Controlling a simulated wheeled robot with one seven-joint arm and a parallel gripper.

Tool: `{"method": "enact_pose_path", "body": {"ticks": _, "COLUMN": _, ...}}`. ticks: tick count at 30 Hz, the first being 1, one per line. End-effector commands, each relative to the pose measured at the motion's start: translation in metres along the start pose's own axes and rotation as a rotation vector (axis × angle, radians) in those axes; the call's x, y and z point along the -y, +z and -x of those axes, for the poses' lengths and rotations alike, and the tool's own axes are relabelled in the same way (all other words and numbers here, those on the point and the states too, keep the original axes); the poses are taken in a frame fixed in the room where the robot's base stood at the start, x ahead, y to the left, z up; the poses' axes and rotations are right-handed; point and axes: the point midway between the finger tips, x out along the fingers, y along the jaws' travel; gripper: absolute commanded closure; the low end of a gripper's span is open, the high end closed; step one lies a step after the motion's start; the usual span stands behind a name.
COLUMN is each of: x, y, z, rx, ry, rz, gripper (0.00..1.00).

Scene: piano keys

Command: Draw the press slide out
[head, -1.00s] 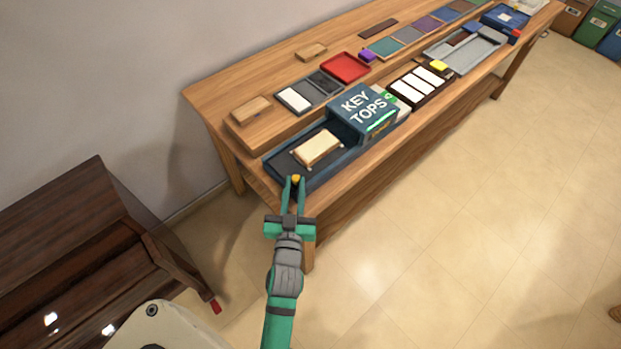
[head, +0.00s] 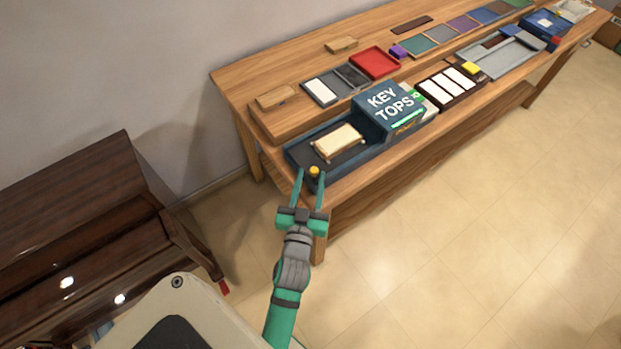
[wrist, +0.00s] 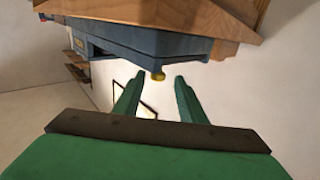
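The blue press (head: 390,106), lettered KEY TOPS, stands at the near end of the wooden bench. Its low blue slide tray (head: 302,150) with a dark bed extends left from under it. A cream piece (head: 337,140) lies on the bed. A yellow knob (head: 314,171) sticks out of the tray's end; it also shows in the wrist view (wrist: 158,75). My gripper (head: 311,175) is open and empty, one finger to each side of the knob. In the wrist view the knob appears at or just beyond the fingertips (wrist: 157,78), with gaps on both sides.
The wooden bench (head: 235,85) carries a red tray (head: 374,62), a rack of white key tops (head: 447,86) and colored tiles further along. A dark wooden piano-like piece (head: 85,200) stands at left. The floor in front of the bench is clear.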

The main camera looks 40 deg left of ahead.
Motion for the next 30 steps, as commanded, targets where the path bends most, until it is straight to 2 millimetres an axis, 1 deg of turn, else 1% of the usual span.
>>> {"method": "enact_pose_path", "body": {"ticks": 5, "x": 0.001, "y": 0.001, "z": 0.024, "rx": 0.004, "ry": -0.002, "rz": -0.001, "gripper": 0.63}}
{"method": "enact_pose_path", "body": {"ticks": 12, "x": 0.002, "y": 0.002, "z": 0.065, "rx": 0.005, "ry": -0.003, "rz": -0.001, "gripper": 0.63}}
{"method": "enact_pose_path", "body": {"ticks": 18, "x": 0.002, "y": 0.002, "z": 0.09, "rx": 0.005, "ry": -0.003, "rz": -0.001, "gripper": 0.63}}
{"method": "enact_pose_path", "body": {"ticks": 24, "x": 0.002, "y": 0.0, "z": 0.102, "rx": 0.002, "ry": -0.003, "rz": 0.0, "gripper": 0.63}}
{"method": "enact_pose_path", "body": {"ticks": 30, "x": 0.001, "y": 0.0, "z": 0.104, "rx": 0.002, "ry": -0.003, "rz": 0.0, "gripper": 0.63}}
